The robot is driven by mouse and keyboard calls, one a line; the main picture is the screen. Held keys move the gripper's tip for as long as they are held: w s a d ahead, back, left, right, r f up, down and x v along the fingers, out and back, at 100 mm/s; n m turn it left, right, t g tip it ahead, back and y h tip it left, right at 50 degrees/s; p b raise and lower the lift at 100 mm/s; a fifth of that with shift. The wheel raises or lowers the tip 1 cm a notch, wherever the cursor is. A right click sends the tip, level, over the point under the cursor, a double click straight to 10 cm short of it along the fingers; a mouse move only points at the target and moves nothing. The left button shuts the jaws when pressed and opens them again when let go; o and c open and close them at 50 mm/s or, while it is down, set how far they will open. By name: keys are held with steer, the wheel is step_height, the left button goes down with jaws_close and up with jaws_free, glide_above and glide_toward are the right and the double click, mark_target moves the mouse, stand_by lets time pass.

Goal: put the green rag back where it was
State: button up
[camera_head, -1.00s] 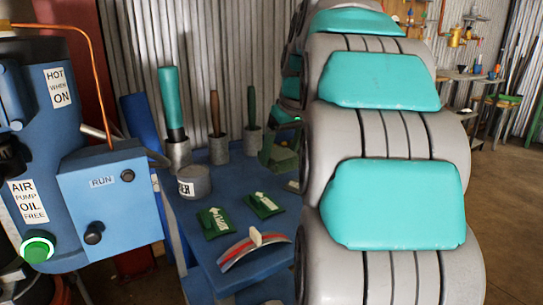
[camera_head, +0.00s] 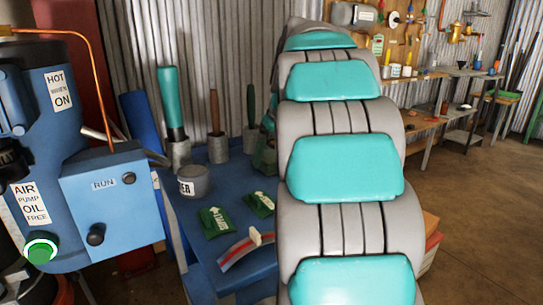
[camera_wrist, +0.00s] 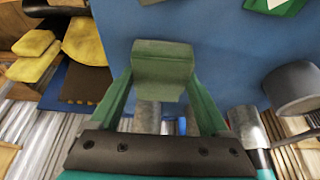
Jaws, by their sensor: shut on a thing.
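In the wrist view, my gripper (camera_wrist: 162,84) is shut on a folded green piece, which I take to be the green rag (camera_wrist: 163,62). The rag is held between the fingertips, above the blue table top (camera_wrist: 225,45). In the head view, part of the green rag (camera_head: 265,153) shows near the back of the blue table (camera_head: 195,208), mostly behind my arm. I cannot tell whether it touches the table. Two flat green pieces with white markings, one at the left (camera_head: 216,222) and one at the right (camera_head: 260,204), lie on the table.
A grey lettered tin (camera_head: 193,182) and holders with a teal-handled tool (camera_head: 172,105), a brown one (camera_head: 214,112) and a green one (camera_head: 251,106) stand on the table. A blue machine (camera_head: 110,195) stands left. Yellow pads (camera_wrist: 84,40) show in the wrist view.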

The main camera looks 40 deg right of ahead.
steer(key=shift+f, duration=0.2)
steer(key=o, duration=1.2)
steer(key=shift+c, duration=0.2)
steer(key=shift+r, duration=0.1)
steer(key=v, duration=1.1)
steer(key=shift+s+r+b, duration=0.15)
steer(key=shift+r+b, duration=0.2)
steer(key=shift+r, duration=0.05)
